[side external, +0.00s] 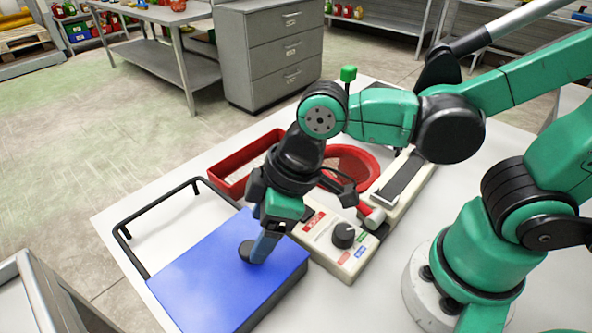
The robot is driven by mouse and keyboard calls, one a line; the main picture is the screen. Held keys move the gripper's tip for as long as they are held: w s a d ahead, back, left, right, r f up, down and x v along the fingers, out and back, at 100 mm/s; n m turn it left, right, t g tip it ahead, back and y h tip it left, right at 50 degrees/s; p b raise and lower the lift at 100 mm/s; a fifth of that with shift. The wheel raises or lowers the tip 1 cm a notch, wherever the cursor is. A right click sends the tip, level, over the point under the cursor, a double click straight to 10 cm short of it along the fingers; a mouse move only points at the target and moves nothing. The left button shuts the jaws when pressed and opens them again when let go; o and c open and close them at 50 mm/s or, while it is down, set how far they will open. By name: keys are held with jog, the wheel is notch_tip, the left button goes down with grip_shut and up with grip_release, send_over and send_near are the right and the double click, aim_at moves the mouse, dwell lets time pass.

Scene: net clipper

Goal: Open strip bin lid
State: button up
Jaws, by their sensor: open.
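The strip bin appears to be the low box with a flat blue lid (215,285) at the lower left of the side external view. The lid lies flat and looks shut. My gripper (257,250) points down over the lid's right part, with its fingertips at or just above the surface. It is open. A dark rounded piece shows at the fingertips; I cannot tell whether it is a knob on the lid or part of a finger. My gripper hides the lid behind it, and contact is unclear.
A black rail (160,207) stands along the lid's far side. A white control box with a black knob (344,235) and a red-ended lever (373,217) is close on the right. A red tray (230,172) and red round bowl (357,165) stand behind.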

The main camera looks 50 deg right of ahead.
aim_at(254, 242)
jog(key=shift+x, duration=1.8)
grip_shut()
